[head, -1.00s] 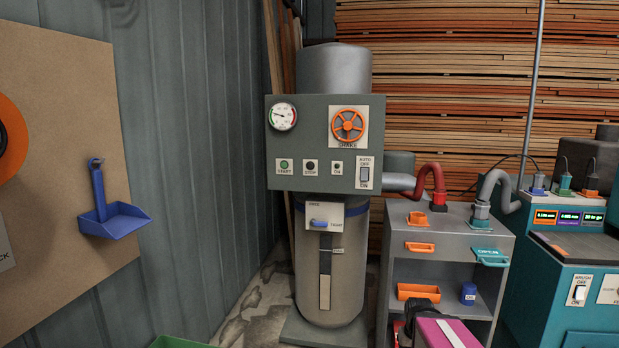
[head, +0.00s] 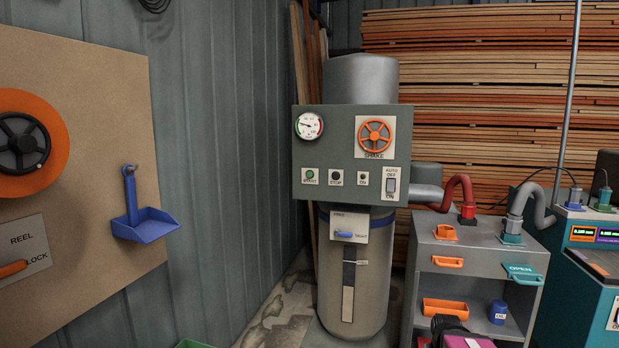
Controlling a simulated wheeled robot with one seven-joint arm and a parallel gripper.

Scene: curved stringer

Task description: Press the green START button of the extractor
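The extractor (head: 352,270) is a grey cylinder with a flat grey control panel (head: 335,152) across its upper part, in the middle of the head view. The green START button (head: 309,174) is at the panel's lower left, on a small white plate. To its right are a dark STOP button (head: 336,177), a small ON plate (head: 362,178) and an AUTO/OFF/ON switch (head: 391,184). Above sit a round gauge (head: 309,126) and an orange SHAKE handwheel (head: 375,135).
A grey cabinet (head: 478,245) with red and grey hoses stands right of the extractor. A teal machine (head: 590,265) is at the far right. A board (head: 75,120) with a reel and blue dustpan (head: 145,222) is on the left wall. A magenta object (head: 468,341) is at bottom right.

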